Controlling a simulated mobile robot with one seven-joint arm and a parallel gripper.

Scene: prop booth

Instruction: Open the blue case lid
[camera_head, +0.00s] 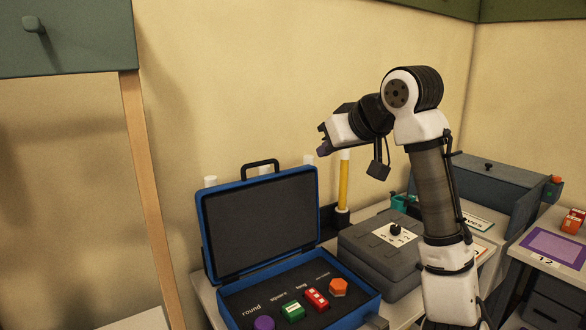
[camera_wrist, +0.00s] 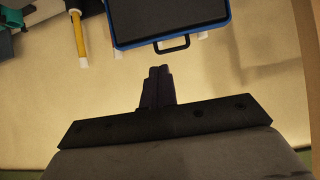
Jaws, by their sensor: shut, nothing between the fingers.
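The blue case (camera_head: 322,276) stands on the table with its lid (camera_head: 262,222) raised upright and leaning back a little. The lid's dark lining faces me, and a black handle (camera_head: 261,163) is on its top edge. In the case base lie a purple round piece, a green piece, a red piece and an orange hexagonal piece on a dark labelled insert. My gripper (camera_head: 321,140) is above and right of the lid, apart from it. In the wrist view my gripper (camera_wrist: 158,70) is shut and empty, with the lid (camera_wrist: 165,22) and its handle beyond the fingertips.
A grey box (camera_head: 375,255) with a white dial panel stands right of the case. A yellow post (camera_head: 344,185) rises behind it. A larger grey-blue chest (camera_head: 480,185) is at the right back. A side table (camera_head: 550,262) holds a purple mat. The wall is close behind.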

